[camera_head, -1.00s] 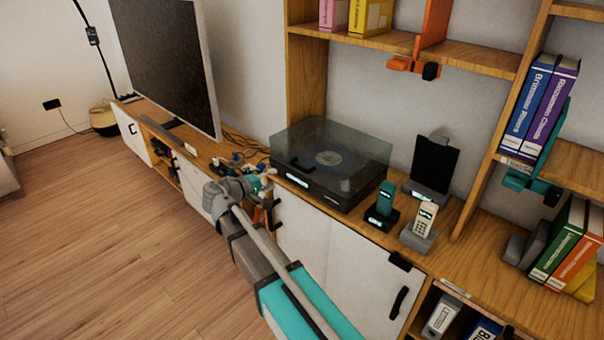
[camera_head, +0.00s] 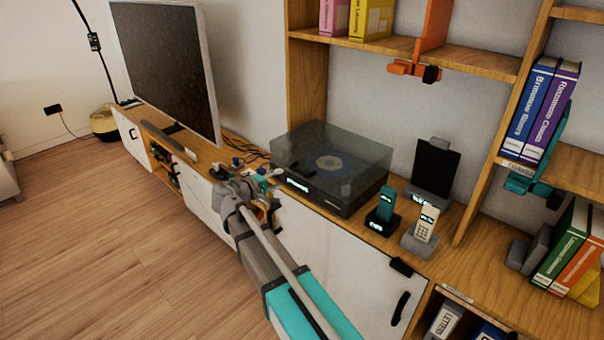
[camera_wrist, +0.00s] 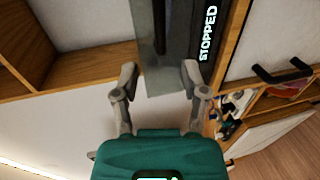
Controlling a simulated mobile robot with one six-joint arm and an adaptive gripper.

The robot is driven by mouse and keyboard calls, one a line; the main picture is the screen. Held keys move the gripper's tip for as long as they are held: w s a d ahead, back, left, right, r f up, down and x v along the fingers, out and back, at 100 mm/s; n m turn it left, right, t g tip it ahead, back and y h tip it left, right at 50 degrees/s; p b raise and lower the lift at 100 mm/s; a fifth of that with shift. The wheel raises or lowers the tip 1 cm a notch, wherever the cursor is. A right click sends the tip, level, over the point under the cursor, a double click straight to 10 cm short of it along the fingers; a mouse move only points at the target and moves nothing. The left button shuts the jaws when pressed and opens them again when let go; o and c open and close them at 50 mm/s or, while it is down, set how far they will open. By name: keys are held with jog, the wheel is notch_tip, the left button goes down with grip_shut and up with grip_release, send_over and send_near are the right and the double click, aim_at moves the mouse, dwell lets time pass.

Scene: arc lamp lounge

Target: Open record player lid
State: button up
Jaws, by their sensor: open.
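The record player (camera_head: 320,195) stands on the wooden cabinet top, with a dark body and a disc inside. Its smoky clear lid (camera_head: 345,150) is closed over it. In the wrist view the lid's edge (camera_wrist: 165,80) reaches between the fingers, beside the dark front panel (camera_wrist: 207,45) that reads "STOPPED". My gripper (camera_wrist: 158,72) is open, one finger on each side of the lid's edge; I cannot tell if either finger touches it. In the head view my arm hides most of the gripper, in front of the player's left end.
A teal phone (camera_head: 384,207) and a cream phone (camera_head: 424,226) in docks stand right of the player, with a dark tablet (camera_head: 432,168) behind. Small items and cables lie to its left. A shelf (camera_head: 470,58) is above. The floor at left is clear.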

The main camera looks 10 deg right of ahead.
aim_at(297, 172)
jog(key=b+x, duration=0.2)
jog(key=x, duration=0.8)
jog(key=shift+d, duration=0.1)
grip_shut()
